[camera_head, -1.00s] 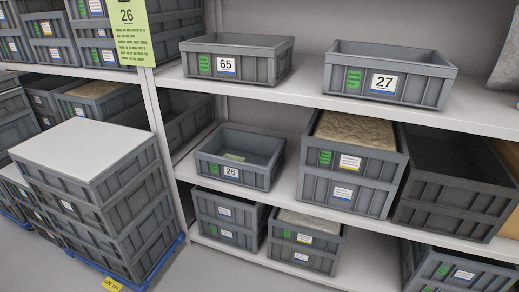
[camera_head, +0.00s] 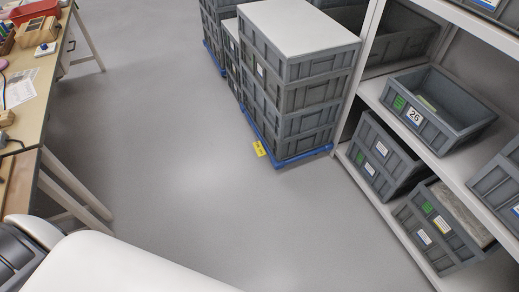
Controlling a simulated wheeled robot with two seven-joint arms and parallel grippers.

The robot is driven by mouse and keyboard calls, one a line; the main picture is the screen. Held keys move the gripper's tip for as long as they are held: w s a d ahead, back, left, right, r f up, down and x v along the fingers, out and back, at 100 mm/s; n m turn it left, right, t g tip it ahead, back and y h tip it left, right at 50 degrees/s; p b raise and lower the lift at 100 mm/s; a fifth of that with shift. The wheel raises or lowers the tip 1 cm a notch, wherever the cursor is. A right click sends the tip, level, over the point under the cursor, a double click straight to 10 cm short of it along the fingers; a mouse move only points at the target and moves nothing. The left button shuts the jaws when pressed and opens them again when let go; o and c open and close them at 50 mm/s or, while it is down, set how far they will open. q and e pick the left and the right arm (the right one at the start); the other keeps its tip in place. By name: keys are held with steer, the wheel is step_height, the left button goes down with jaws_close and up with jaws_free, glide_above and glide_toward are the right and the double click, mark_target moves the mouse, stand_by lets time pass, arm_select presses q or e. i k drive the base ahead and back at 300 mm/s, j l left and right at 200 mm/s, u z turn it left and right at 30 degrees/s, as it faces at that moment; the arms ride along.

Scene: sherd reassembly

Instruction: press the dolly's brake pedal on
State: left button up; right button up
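A blue dolly (camera_head: 304,157) stands on the floor at the upper middle, under a tall stack of grey crates (camera_head: 290,85) with a flat pale top. A small yellow tag (camera_head: 259,149) with dark lettering sits at the dolly's near left corner, close to the floor. It appears to be the brake pedal, but its lettering is too small to read. I cannot tell whether it is up or down. Neither gripper shows in the view. Part of my own white body fills the bottom left.
A workbench (camera_head: 22,125) with small items runs along the left. A shelf rack (camera_head: 364,90) with grey crates, one labelled 26 (camera_head: 437,105), stands at right. More stacked crates (camera_head: 216,22) stand behind the dolly. The grey floor (camera_head: 190,165) between is clear.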

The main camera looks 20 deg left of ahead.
mark_target(258, 147)
steer(key=i+j+z, duration=0.1)
steer(key=i+j, duration=1.05)
steer(key=j, duration=0.15)
steer(key=i+j+z, duration=0.15)
steer(key=i+j, duration=0.45)
